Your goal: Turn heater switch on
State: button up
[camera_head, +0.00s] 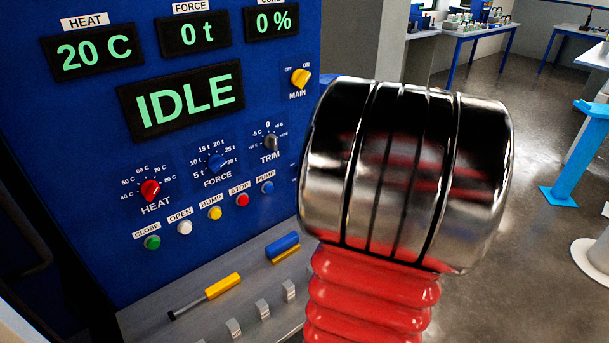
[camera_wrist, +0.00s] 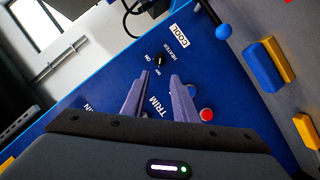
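In the wrist view, the heater switch (camera_wrist: 158,61) is a small dark switch on the blue panel. It has ON and OFF marks and a HEATER label beside it. A white COOL plate (camera_wrist: 179,37) is close by. My gripper (camera_wrist: 160,76) is open, its two grey-purple fingers apart and pointing at the switch. The fingertips lie just short of the switch in the picture; whether they touch the panel I cannot tell. The switch lever's position is too small to read. In the head view, my arm hides the heater switch and my gripper.
In the head view, the blue panel (camera_head: 90,180) carries displays reading 20 C, 0 t, 0 % and IDLE. The yellow MAIN switch (camera_head: 300,78), the red HEAT knob (camera_head: 150,190) and several buttons are on it. A grey ledge (camera_head: 200,315) below holds a yellow-handled tool (camera_head: 222,287).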

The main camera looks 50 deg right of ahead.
jog(key=x, duration=1.3)
jog(key=shift+w, duration=0.1)
jog(key=shift+c, duration=0.4)
jog(key=c, duration=0.6)
jog(key=shift+a+f, duration=0.1)
jog(key=shift+a, duration=0.05)
grip_shut()
